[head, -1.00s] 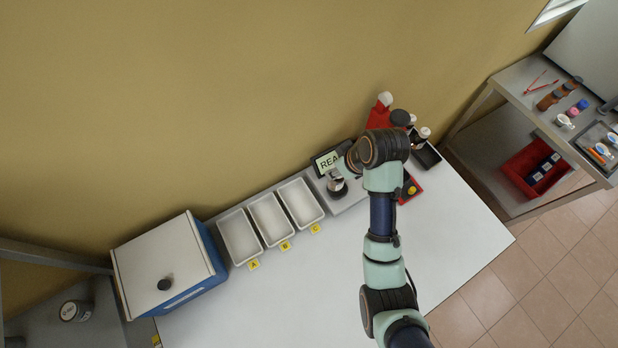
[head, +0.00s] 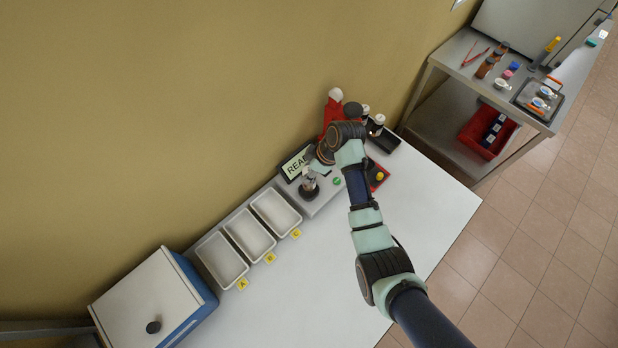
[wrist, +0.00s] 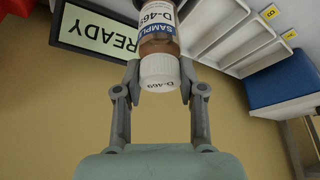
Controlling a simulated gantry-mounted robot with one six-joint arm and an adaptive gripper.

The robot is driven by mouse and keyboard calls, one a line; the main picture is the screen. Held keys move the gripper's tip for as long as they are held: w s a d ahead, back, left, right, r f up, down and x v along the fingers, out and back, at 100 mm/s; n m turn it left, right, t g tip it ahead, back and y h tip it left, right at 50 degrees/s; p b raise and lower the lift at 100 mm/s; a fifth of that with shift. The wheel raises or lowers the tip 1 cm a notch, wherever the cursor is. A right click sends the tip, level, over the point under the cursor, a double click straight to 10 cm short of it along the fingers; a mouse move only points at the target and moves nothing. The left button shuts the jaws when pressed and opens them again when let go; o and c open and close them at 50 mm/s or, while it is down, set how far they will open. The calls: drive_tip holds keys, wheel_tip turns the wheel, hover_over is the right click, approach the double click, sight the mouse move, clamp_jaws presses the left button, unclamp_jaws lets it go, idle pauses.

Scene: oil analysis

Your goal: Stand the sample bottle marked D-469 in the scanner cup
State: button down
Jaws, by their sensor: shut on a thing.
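The sample bottle (wrist: 160,38) marked D-469 has a white cap and a white and blue label over brown contents. My gripper (wrist: 160,76) is shut on it just at the cap, one finger on each side. In the head view the bottle (head: 309,177) looks upright, at the dark round scanner cup (head: 308,191). The bottle's lower end is cut off in the wrist view, so I cannot tell whether it rests in the cup or hangs just above it. The scanner's display (wrist: 98,32) reads READY.
Three white trays marked A (head: 219,262), B (head: 247,238) and C (head: 278,214) stand left of the scanner. A blue and white box (head: 150,305) is further left. The front of the table is clear.

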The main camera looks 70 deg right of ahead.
drive_tip(key=shift+f, duration=2.65)
drive_tip(key=shift+f+b, duration=0.3)
drive_tip(key=shift+b, duration=0.05)
drive_tip(key=c, duration=0.7)
unclamp_jaws()
drive_tip(key=shift+r, duration=0.1)
drive_tip(key=p+v, duration=0.1)
drive_tip(key=v, duration=1.1)
drive_tip(key=shift+r, duration=0.25)
